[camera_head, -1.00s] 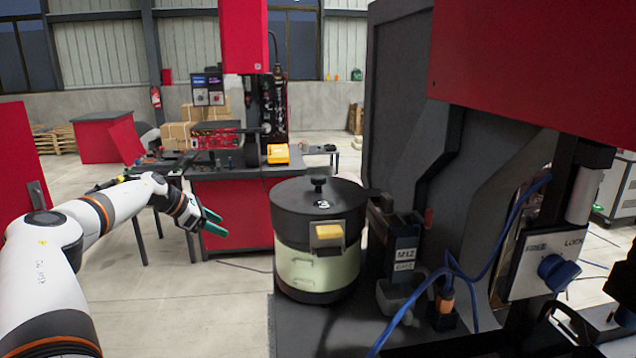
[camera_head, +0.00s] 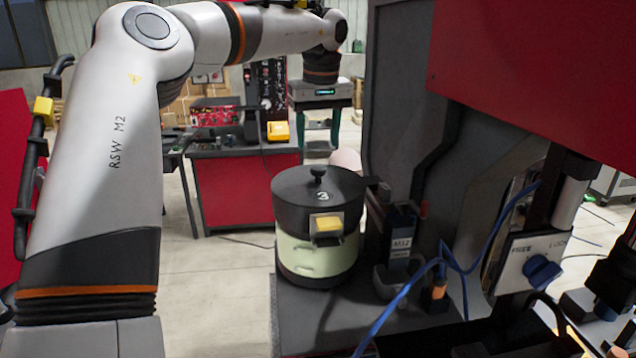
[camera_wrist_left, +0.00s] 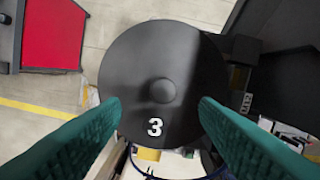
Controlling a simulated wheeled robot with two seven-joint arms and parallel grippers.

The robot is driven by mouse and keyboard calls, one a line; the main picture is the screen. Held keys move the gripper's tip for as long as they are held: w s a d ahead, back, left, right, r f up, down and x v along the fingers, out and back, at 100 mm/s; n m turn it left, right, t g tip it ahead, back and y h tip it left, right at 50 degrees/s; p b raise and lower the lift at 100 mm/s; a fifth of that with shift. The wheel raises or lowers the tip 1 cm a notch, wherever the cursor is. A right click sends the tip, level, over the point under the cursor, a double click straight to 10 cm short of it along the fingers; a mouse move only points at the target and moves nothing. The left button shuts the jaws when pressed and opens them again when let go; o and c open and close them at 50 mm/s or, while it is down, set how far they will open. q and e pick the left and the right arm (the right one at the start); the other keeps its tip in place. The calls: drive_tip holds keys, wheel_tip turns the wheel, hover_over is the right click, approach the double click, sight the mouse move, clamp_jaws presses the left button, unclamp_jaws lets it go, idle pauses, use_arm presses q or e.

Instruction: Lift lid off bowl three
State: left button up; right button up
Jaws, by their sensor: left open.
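Bowl three (camera_head: 318,240) is a pale green pot with a dark base, standing upright at the left end of the grey machine table. Its black lid (camera_head: 300,187) sits on it, with a round knob (camera_head: 318,174), a white number 3 and a yellow latch (camera_head: 328,224) at the front. My right gripper is not seen.
A tall grey and red machine (camera_head: 400,110) stands right of the bowl, with a dark block (camera_head: 400,232) close beside it. Blue cables (camera_head: 447,262) and a lock switch panel (camera_head: 540,258) are further right. A red workbench (camera_head: 235,190) stands behind.

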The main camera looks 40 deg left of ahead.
sight(318, 167)
use_arm(q)
wheel_tip(318, 167, down, 3)
drive_tip(key=shift+w+a+r+p, duration=0.1)
drive_tip(key=shift+w+a+p, duration=0.05)
drive_tip(key=shift+p, duration=0.15)
drive_tip(key=shift+f, duration=0.25)
drive_tip(key=f+p, duration=0.2)
drive_tip(key=f, duration=0.1)
drive_tip(key=f+p, duration=0.1)
drive_tip(key=shift+w+a+f, duration=0.2)
drive_tip(key=shift+w, duration=0.05)
drive_tip(key=shift+f, duration=0.25)
drive_tip(key=shift+r, duration=0.1)
drive_tip(key=c, duration=0.5)
clamp_jaws()
